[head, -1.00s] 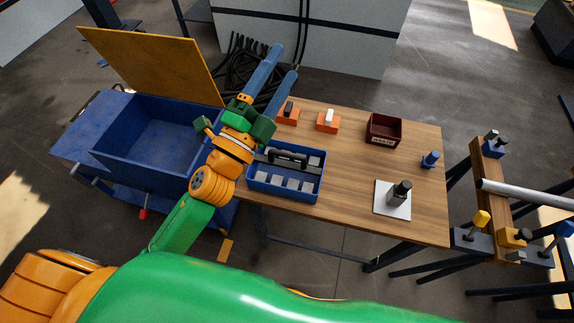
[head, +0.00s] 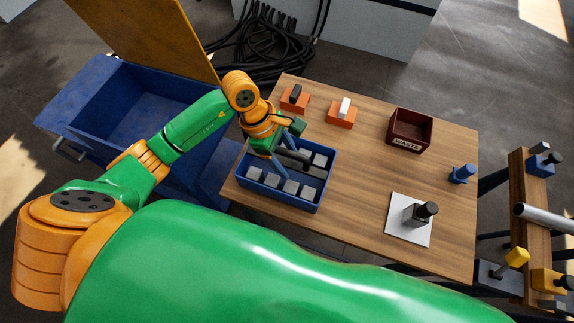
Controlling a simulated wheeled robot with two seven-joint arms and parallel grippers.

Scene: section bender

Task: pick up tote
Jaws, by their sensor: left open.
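The tote (head: 318,205) is a blue open box on the near left part of the wooden table. It holds several grey blocks, and a dark bar handle (head: 294,150) runs along its length. My left gripper (head: 282,168) is over the tote's left part, pointing down, with its blue fingers by the handle. The jaws are open. The wrist hides part of the handle and the tote's far left corner, and I cannot tell whether the fingers straddle the handle. My right gripper is out of view.
A blue chest (head: 95,110) with a raised lid stands left. A pipe stand (head: 530,220) is right.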

